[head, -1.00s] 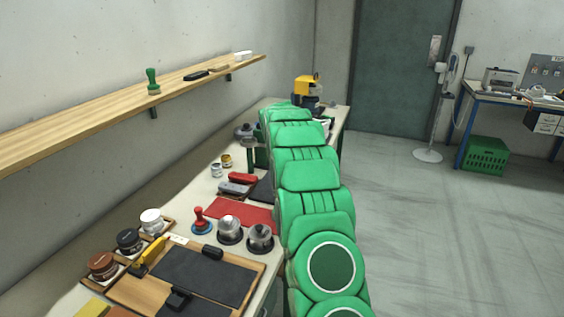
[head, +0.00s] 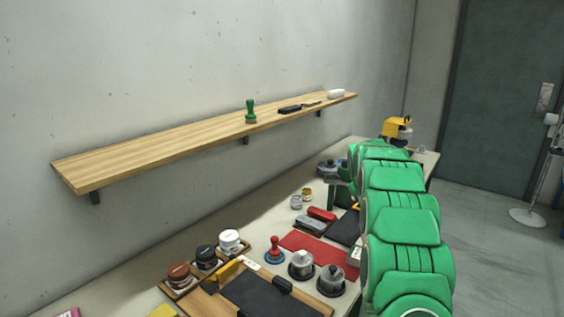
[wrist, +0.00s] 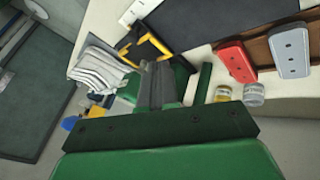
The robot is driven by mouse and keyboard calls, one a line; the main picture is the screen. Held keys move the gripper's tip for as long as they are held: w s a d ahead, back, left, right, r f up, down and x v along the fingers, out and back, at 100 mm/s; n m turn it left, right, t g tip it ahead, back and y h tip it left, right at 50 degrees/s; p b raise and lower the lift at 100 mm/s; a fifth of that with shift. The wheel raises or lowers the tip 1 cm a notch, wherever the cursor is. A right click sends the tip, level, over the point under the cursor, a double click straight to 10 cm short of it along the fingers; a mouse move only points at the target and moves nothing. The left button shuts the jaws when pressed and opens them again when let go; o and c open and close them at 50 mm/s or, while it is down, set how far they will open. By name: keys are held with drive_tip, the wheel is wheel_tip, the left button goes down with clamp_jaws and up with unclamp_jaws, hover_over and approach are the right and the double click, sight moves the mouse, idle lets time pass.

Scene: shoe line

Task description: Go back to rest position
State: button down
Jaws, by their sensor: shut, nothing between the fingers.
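My gripper (wrist: 162,84) shows in the wrist view as dark fingers close together at the end of a green mount. It is shut with nothing between the fingers. It hangs over the far part of the workbench (wrist: 105,22), near a yellow and black tool (wrist: 146,48) and a stack of grey-white pieces (wrist: 100,68). In the head view my green arm reaches along the right side of the bench, and the fingers are largely hidden by it.
A wooden wall shelf (head: 200,138) holds a green-handled stamp (head: 250,110). Open floor (head: 490,250) lies right, before a dark door (head: 510,90).

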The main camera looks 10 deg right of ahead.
drive_tip(key=s+a+r+g+y, duration=0.1)
drive_tip(key=s+a+r, duration=0.2)
drive_tip(key=s+a, duration=0.45)
drive_tip(key=s+a+r+m+g, duration=0.1)
drive_tip(key=s+a+r, duration=0.25)
drive_tip(key=s, duration=0.65)
drive_tip(key=s+a+r+g+y, duration=0.1)
drive_tip(key=s+a+r, duration=0.2)
drive_tip(key=s+a, duration=0.45)
drive_tip(key=s+a+f+g+y, duration=0.1)
drive_tip(key=s+a, duration=0.3)
drive_tip(key=s, duration=1.6)
drive_tip(key=s+a+f+m+g, duration=0.1)
drive_tip(key=s+a+g, duration=0.2)
drive_tip(key=s, duration=1.8)
drive_tip(key=shift+s+a+f+g+y, duration=0.2)
drive_tip(key=shift+a+g+y, duration=0.15)
drive_tip(key=shift+a, duration=0.9)
